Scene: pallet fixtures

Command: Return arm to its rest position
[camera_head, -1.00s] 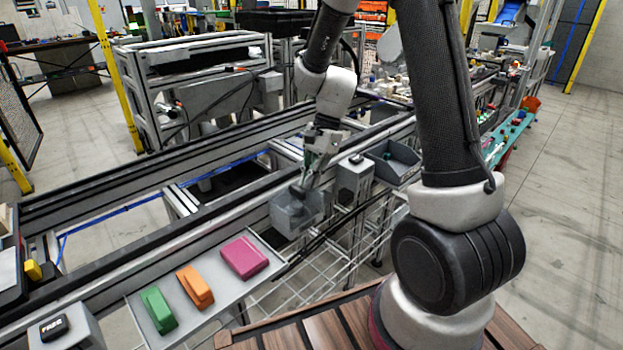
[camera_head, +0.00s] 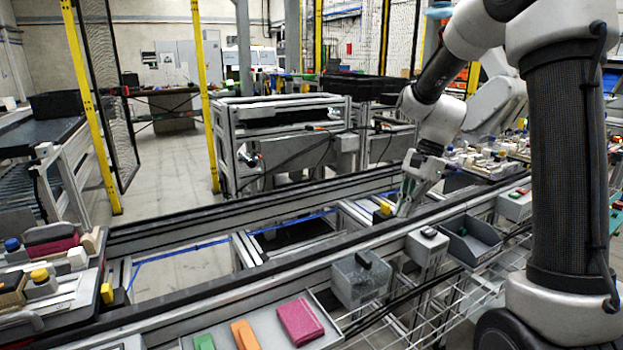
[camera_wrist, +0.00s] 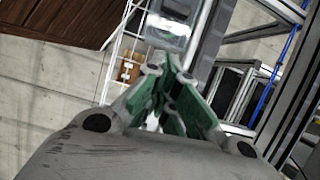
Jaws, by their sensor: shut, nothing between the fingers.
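My gripper (camera_head: 408,205) is in the head view above the conveyor rail, right of the middle. Its green-lined fingers are together and hold nothing. In the wrist view the fingers (camera_wrist: 172,112) point away from the camera, with a blurred grey box-like part beyond them.
A tray (camera_head: 262,326) at the front holds a green block (camera_head: 204,342), an orange block (camera_head: 245,336) and a magenta block (camera_head: 300,321). A dark grey bin (camera_head: 470,240) sits further right. A loaded pallet (camera_head: 60,300) stands at the left.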

